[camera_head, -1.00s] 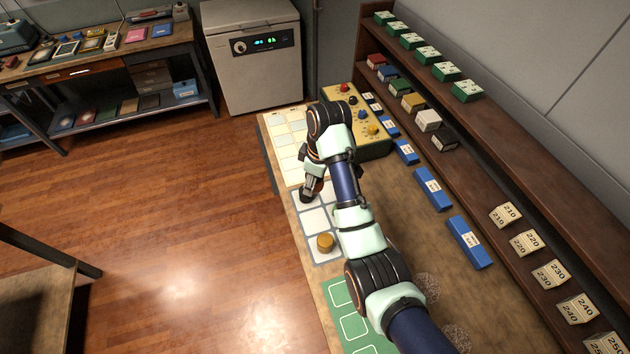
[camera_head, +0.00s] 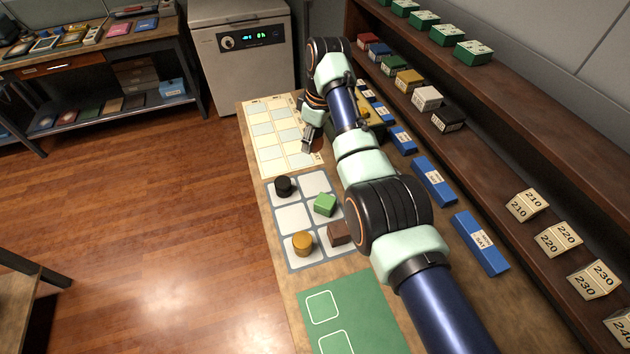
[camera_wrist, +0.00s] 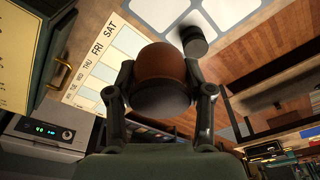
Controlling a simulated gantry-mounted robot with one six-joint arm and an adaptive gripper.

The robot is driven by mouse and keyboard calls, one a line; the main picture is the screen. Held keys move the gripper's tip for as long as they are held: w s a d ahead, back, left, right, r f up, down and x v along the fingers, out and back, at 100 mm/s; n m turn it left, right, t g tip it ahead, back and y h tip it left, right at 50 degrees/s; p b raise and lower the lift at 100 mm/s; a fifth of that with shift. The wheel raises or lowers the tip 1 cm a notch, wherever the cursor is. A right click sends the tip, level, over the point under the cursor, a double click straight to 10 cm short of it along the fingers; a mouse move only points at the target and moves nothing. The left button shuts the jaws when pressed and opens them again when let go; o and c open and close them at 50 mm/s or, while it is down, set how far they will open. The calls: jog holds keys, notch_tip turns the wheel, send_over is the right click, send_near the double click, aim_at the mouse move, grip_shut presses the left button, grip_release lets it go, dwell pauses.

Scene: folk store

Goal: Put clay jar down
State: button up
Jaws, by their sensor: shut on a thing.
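My gripper (camera_wrist: 158,100) is shut on the clay jar (camera_wrist: 162,62), an orange-brown round body with a dark grey end towards the camera, held between the two fingers in the wrist view. In the head view my gripper (camera_head: 307,142) is over the right side of the cream weekday sheet (camera_head: 262,142). The jar cannot be made out there. The sheet also shows behind the jar in the wrist view (camera_wrist: 125,42). I cannot tell whether the jar touches the sheet.
A white-celled mat (camera_head: 287,217) holds a black round piece (camera_head: 284,187), green block (camera_head: 325,204), brown block (camera_head: 339,233) and yellow round piece (camera_head: 303,244). A green mat (camera_head: 372,300) lies nearer. A shelf (camera_head: 500,135) runs along the right. Several sheet cells look clear.

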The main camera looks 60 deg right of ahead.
aim_at(319, 149)
notch_tip(319, 149, down, 15)
jog(key=b, duration=0.3)
jog(key=shift+b, duration=0.4)
jog(key=shift+f, duration=0.15)
jog(key=o, duration=1.2)
jog(key=r+p, duration=0.1)
jog(key=r, duration=0.3)
jog(key=s+r+p, duration=0.1)
jog(key=r, duration=0.3)
jog(key=s+r+p, duration=0.1)
jog(key=r+p, duration=0.1)
jog(key=r, duration=0.2)
